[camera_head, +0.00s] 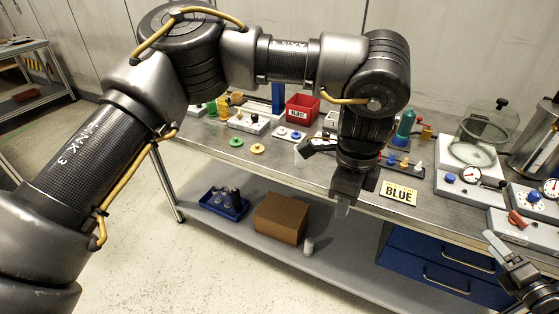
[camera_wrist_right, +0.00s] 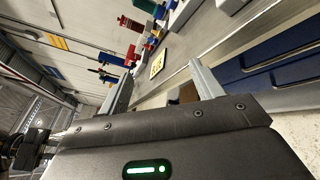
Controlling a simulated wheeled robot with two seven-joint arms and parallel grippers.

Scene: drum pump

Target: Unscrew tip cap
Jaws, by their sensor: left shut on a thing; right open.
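My left gripper (camera_head: 342,207) hangs at the front edge of the workbench, left of the yellow "BLUE" sign (camera_head: 398,193). I cannot pick out the tip cap for certain. My right gripper (camera_head: 508,252) is low at the right, in front of the bench. In the right wrist view its two fingers (camera_wrist_right: 160,75) are spread with nothing between them.
The workbench (camera_head: 258,173) carries a red bin (camera_head: 302,109), green and yellow discs, a glass bell jar (camera_head: 487,125) and gauge units (camera_head: 470,178). Below are a blue tray (camera_head: 224,207), a cardboard box (camera_head: 280,220) and blue drawers (camera_head: 440,268). The floor at left is clear.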

